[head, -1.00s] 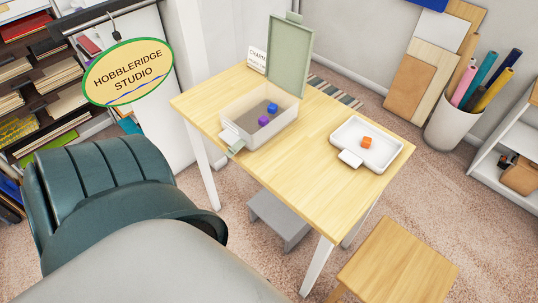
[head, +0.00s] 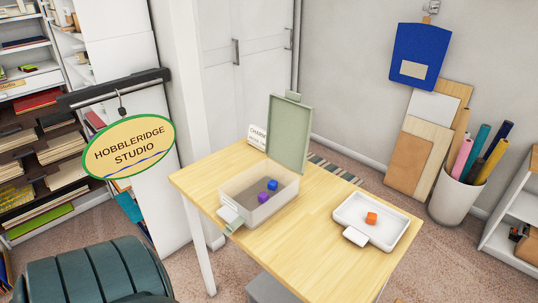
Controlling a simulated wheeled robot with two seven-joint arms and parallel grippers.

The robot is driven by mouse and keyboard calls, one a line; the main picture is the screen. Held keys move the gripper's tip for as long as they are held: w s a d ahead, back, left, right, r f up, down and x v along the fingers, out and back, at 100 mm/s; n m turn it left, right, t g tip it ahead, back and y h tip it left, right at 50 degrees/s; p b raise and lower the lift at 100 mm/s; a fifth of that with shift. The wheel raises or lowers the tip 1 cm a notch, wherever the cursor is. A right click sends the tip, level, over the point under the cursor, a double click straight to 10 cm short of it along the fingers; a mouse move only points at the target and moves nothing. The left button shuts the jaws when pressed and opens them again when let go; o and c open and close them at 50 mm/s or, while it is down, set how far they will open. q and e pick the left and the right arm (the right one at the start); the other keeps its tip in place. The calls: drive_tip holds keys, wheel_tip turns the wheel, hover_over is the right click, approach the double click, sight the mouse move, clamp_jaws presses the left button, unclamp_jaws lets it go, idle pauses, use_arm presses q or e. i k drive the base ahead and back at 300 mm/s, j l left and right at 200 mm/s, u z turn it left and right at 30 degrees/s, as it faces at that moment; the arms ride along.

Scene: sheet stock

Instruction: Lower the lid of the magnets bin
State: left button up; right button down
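The bin (head: 268,214) stands on the wooden table (head: 316,243) in the head view. Its pale green lid (head: 289,134) stands upright at the bin's back edge, so the bin is open. Inside lie a blue piece (head: 272,185) and a purple piece (head: 264,197). A small tab sticks out at the bin's front left corner. A card (head: 257,137) stands behind the bin, partly hidden by the lid; its writing is too small to read fully. Neither of my grippers is in view.
A white tray (head: 347,217) with an orange piece (head: 371,218) lies right of the bin. A hanging oval sign (head: 130,146) is at the left. A dark green padded seat (head: 95,275) stands in front of the table. A bin of rolls (head: 452,200) stands at the right.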

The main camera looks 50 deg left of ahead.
sight(290, 121)
drive_tip(key=i, duration=0.5)
drive_tip(key=u, duration=1.8)
